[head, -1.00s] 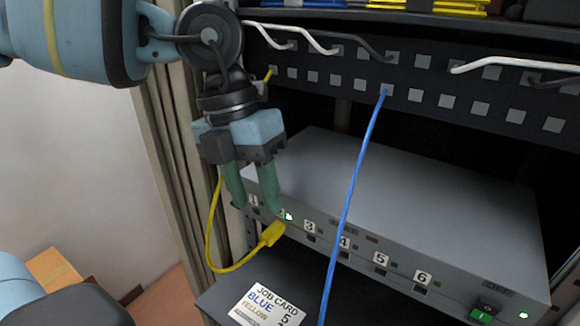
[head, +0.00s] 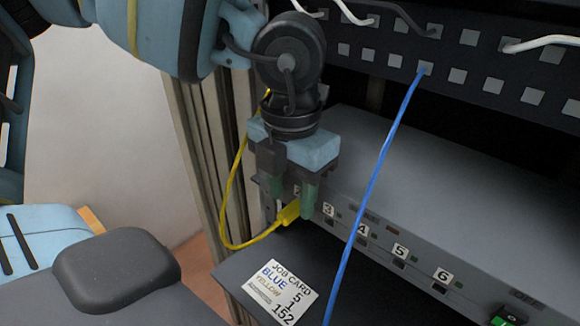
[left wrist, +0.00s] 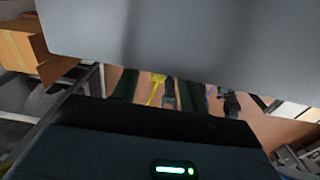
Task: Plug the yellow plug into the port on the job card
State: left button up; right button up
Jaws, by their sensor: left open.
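The yellow plug (head: 290,214) is at the front of the grey box (head: 440,170), near the port labelled 2; how far it is seated is hidden. Its yellow cable (head: 227,205) loops left and up behind my gripper. My left gripper (head: 291,203) points down, open, with its green fingers right at the plug; the fingers hide part of the box's left ports. In the left wrist view the yellow plug (left wrist: 157,80) shows between the fingers. The job card (head: 280,292) reads BLUE 5, YELLOW 1, 152. My right gripper is not in view.
A blue cable (head: 378,180) hangs from the patch panel (head: 480,65) across the box front. Labels 3 to 6 (head: 400,250) stand in the open to the right. The rack post (head: 200,150) is close on the left. A dark shelf (head: 235,272) lies below.

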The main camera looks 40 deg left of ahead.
pick_arm(q)
jog(key=shift+f, duration=0.9)
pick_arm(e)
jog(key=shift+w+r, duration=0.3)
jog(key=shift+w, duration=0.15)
pick_arm(q)
jog(key=c, duration=0.9)
jog(key=shift+o, duration=1.1)
jog(key=shift+c, duration=1.3)
grip_shut()
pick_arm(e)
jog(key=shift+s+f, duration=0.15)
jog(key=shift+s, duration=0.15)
pick_arm(q)
jog(key=shift+s, duration=0.1)
jog(key=shift+s, duration=0.5)
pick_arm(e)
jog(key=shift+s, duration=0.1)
pick_arm(q)
jog(key=shift+s, duration=0.5)
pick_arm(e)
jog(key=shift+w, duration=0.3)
